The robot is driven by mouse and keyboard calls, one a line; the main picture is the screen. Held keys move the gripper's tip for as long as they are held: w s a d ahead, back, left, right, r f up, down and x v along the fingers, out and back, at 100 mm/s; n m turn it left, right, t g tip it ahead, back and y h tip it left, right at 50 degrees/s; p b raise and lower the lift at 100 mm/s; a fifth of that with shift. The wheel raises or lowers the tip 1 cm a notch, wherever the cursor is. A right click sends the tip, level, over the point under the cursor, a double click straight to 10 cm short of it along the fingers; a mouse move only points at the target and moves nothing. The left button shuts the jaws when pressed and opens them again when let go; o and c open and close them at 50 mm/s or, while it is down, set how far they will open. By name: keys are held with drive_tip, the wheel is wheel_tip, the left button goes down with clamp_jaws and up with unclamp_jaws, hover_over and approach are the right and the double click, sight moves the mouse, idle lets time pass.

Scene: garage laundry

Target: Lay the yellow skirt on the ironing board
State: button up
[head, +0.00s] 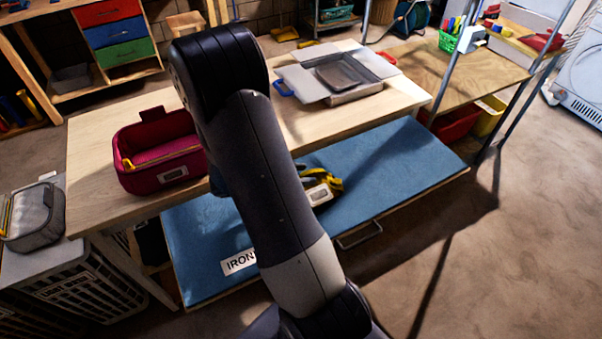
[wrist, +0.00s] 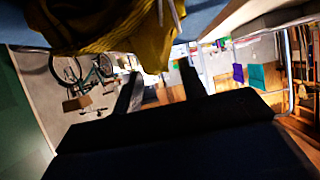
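The yellow skirt (wrist: 120,32) fills the top of the wrist view, folded and bunched, close to my gripper (wrist: 158,80). My gripper's two dark fingers stand apart with background showing between them; the lowest fold of the skirt hangs near the gap between their tips. In the head view a yellow and dark bundle (head: 334,184) with a pale tag lies on or just above the blue ironing board (head: 390,175), partly hidden by my arm. It seems to be the skirt. My gripper is hidden behind my arm there. The board carries a white label reading "IRON".
A wooden table (head: 410,97) stands behind the board. It holds a crimson basket (head: 150,180) at the left and a grey open box (head: 345,97) at the right. A grey mesh basket (head: 30,225) is at the far left. Floor is clear at the right.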

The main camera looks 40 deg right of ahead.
drive_tip(key=shift+r, duration=0.25)
drive_tip(key=v, duration=1.2)
drive_tip(key=shift+f+b, duration=0.15)
drive_tip(key=shift+b, duration=0.2)
